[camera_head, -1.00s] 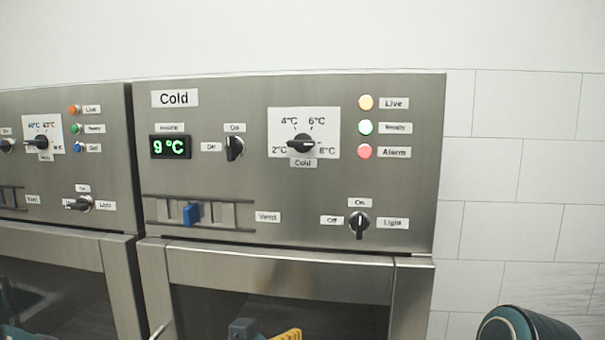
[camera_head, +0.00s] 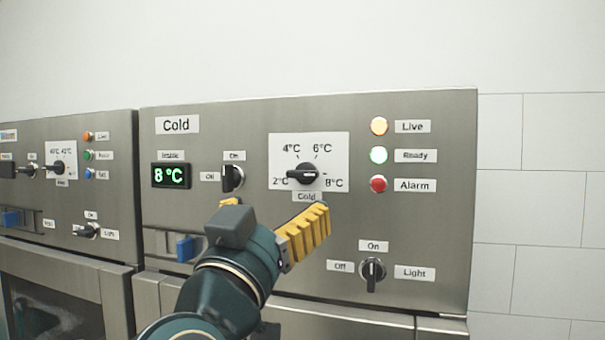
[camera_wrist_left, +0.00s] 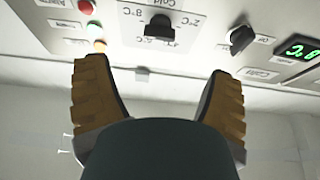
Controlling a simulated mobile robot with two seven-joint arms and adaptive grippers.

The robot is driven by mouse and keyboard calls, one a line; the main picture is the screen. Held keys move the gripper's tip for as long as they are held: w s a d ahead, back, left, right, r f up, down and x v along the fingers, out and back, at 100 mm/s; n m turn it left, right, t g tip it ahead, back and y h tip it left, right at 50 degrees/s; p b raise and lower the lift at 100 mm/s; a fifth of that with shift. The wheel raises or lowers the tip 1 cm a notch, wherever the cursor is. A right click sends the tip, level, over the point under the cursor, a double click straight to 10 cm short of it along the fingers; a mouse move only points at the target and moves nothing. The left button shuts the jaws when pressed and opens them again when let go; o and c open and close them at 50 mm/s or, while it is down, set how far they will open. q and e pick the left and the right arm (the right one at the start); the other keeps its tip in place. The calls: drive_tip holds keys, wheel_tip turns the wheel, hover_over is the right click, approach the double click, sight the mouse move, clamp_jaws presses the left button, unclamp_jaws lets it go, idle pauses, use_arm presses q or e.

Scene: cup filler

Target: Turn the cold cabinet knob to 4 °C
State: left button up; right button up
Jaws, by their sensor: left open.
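The cold cabinet knob (camera_head: 304,174) is black and sits on a white dial plate marked 2, 4, 6 and 8 °C. Its handle lies nearly level, with its left end beside the 2 °C mark. A green display (camera_head: 171,175) at its left reads 8 °C. My left gripper (camera_head: 276,207) has yellow fingers, is open and empty, and is in front of the panel, below the knob in the head view. In the left wrist view, which is upside down, the knob (camera_wrist_left: 158,28) shows beyond the gap between the open fingers (camera_wrist_left: 155,67), apart from them. My right gripper is out of view.
An on/off switch (camera_head: 232,178) is left of the dial; the Light switch (camera_head: 373,273) is lower right. A blue vent slider (camera_head: 185,247) is partly behind my left arm. Live, Ready and Alarm lamps (camera_head: 378,184) stand right of the dial. Another cabinet (camera_head: 70,190) adjoins at left.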

sight(301, 177)
use_arm(q)
drive_tip(key=x, duration=1.1)
drive_tip(key=shift+p, duration=0.4)
drive_tip(key=c, duration=1.2)
